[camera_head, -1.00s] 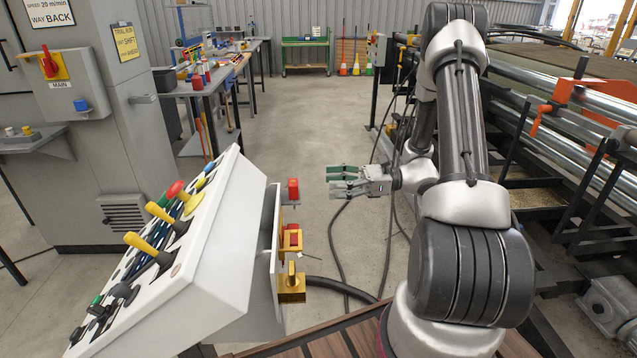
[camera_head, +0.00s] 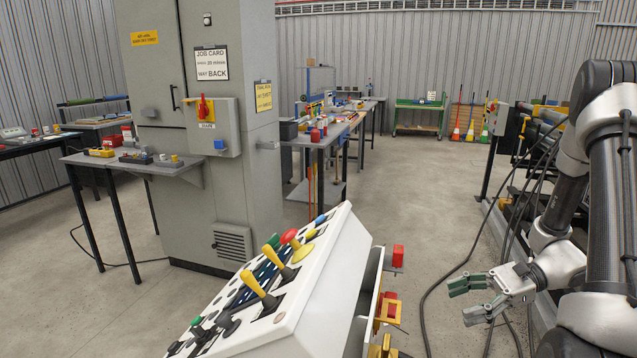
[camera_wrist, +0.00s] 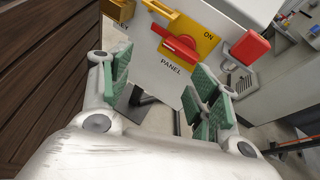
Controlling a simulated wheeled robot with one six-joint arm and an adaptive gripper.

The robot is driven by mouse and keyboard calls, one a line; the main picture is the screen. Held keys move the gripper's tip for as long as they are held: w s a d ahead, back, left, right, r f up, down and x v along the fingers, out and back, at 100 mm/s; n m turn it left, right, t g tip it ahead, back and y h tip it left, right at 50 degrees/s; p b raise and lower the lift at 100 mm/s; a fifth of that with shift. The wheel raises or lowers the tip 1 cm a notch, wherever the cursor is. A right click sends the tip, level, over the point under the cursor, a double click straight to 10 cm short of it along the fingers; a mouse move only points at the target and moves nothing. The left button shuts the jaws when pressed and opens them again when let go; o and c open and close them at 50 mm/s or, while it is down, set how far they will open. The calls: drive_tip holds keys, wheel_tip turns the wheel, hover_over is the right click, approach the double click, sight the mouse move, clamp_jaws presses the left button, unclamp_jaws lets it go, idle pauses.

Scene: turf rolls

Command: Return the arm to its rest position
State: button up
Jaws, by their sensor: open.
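My gripper (camera_head: 484,297) is at the lower right of the head view, pointing left, with its green-padded fingers apart and nothing between them. My grey and black arm stands folded at the right edge. In the wrist view my gripper (camera_wrist: 160,95) is open, its two green pads spread to either side. Past the fingers is the end of the control console, with a red rotary switch (camera_wrist: 181,47) on a yellow plate marked ON and PANEL. A red block (camera_wrist: 250,46) sits to its right. A clear gap shows between gripper and console in the head view.
The white control console (camera_head: 312,285) with yellow levers stands left of my gripper. A grey cabinet (camera_head: 205,195) with a job card is behind it. Workbenches (camera_head: 318,143) and a green cart (camera_head: 420,118) stand farther back. Dark cables hang beside my arm. The middle floor is open.

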drive_tip(key=s+d+r+n+g+h, duration=0.2)
drive_tip(key=s+d+r+n+h, duration=0.3)
drive_tip(key=s+r+n+h, duration=0.5)
wheel_tip(320, 180, up, 13)
drive_tip(key=s+a+n+t+h, duration=0.2)
drive_tip(key=n+t+h, duration=0.2)
drive_tip(key=n+t, duration=0.2)
drive_tip(key=shift+s+r+n, duration=0.2)
drive_tip(key=shift+s+n, duration=0.2)
drive_tip(key=shift+n, duration=0.1)
drive_tip(key=shift+a, duration=0.15)
